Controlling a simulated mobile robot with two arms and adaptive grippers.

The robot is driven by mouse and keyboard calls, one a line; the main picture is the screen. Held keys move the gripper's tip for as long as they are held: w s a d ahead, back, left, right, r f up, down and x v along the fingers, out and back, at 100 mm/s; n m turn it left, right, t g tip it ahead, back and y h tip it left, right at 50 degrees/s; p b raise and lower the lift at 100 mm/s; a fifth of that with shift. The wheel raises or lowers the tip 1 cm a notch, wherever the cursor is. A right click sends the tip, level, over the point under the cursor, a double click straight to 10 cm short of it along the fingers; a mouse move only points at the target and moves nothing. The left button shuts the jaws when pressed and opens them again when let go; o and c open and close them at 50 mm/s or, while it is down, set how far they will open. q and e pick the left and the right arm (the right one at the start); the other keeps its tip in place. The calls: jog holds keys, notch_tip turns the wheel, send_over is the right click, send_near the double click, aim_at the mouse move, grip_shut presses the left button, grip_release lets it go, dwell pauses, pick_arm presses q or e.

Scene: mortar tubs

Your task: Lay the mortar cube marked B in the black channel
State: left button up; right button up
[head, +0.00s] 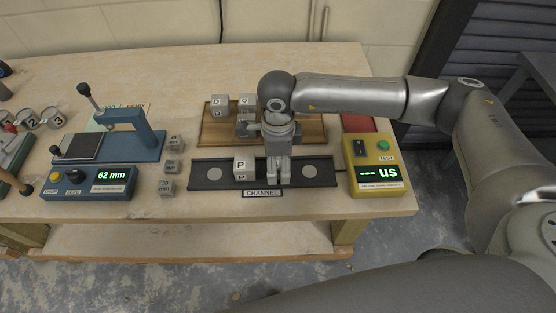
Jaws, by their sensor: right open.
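The black channel (213,182) lies near the front of the bench, above a label reading CHANNEL. A grey cube marked P (243,166) stands in it, left of my right gripper. My right gripper (278,180) points down over the channel, close to the P cube, with its fingers open. I cannot see a cube between them. I cannot make out a cube marked B. A wooden tray (312,131) behind holds a cube marked D (219,102) and others; my arm hides part of it. My left gripper is not in view.
Several small grey cubes (171,166) stand in a column left of the channel, their marks unreadable. A blue gauge reading 62 mm (90,182) is at left, below a blue press (145,145). A yellow tester (377,165) stands right of the channel.

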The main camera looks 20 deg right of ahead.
aim_at(278, 161)
jog(key=shift+r, duration=0.15)
jog(key=shift+w+r, duration=0.1)
jog(key=shift+r, duration=0.15)
notch_tip(278, 161, up, 12)
jog(key=b, duration=0.2)
jog(key=shift+f+b, duration=0.2)
jog(key=shift+b, duration=0.1)
